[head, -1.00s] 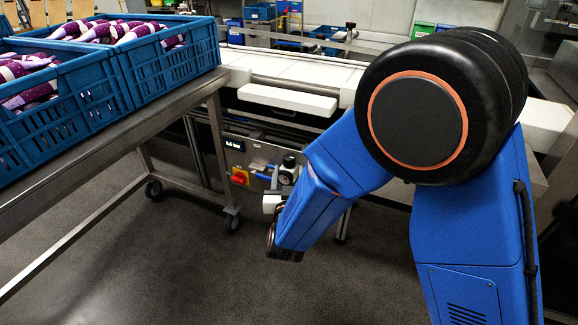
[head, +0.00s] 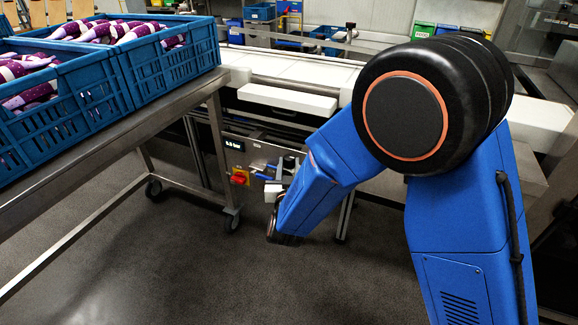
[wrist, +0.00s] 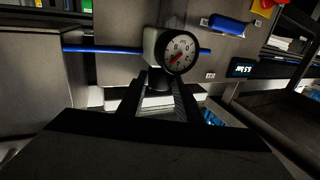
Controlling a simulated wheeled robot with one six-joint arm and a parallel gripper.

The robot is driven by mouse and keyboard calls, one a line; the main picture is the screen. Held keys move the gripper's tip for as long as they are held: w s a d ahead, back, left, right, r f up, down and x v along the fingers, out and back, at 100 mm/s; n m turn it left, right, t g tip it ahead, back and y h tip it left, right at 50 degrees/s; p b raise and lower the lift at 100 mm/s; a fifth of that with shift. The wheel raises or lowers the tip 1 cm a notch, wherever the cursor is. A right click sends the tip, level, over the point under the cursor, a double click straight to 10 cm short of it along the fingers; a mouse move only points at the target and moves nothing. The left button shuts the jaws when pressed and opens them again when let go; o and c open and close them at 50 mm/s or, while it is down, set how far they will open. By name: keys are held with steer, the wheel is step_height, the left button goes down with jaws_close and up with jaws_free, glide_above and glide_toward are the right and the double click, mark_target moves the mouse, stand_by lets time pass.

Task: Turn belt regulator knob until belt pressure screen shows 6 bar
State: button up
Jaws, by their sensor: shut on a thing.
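The belt regulator shows in the wrist view as a round white pressure gauge (wrist: 179,52) with a red needle on a pale body. Its dark knob (wrist: 159,82) sits just below, between the fingers of my gripper (wrist: 160,88), which is shut on it. The knob is partly hidden by the fingers. The belt pressure screen (wrist: 243,69) is lit and upside down in the wrist view. It also shows in the head view (head: 234,145), where its small digits are too blurred to read surely. In the head view my arm hides the gauge and knob.
A red and yellow switch (head: 239,177) and a blue handle (wrist: 228,25) sit beside the regulator on the panel. A wheeled steel table (head: 150,118) with blue crates (head: 165,68) stands at left. The white conveyor (head: 290,68) runs behind. Open floor lies in front.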

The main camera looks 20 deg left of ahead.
steer(key=shift+a+m+t+h, duration=0.35)
steer(key=shift+m+h, duration=0.45)
steer(key=shift+h, duration=0.4)
steer(key=shift+a+m+h, duration=0.15)
steer(key=shift+m+h, duration=0.6)
steer(key=shift+h, duration=0.45)
steer(key=shift+a+m+h, duration=0.1)
steer(key=shift+m+h, duration=0.65)
steer(key=shift+h, duration=0.45)
steer(key=o, duration=1)
steer(key=shift+o, duration=0.2)
steer(key=shift+s, duration=0.1)
steer(key=s+a, duration=0.1)
steer(key=s, duration=1.6)
steer(key=shift+s+a, duration=0.15)
steer(key=shift+a, duration=0.1)
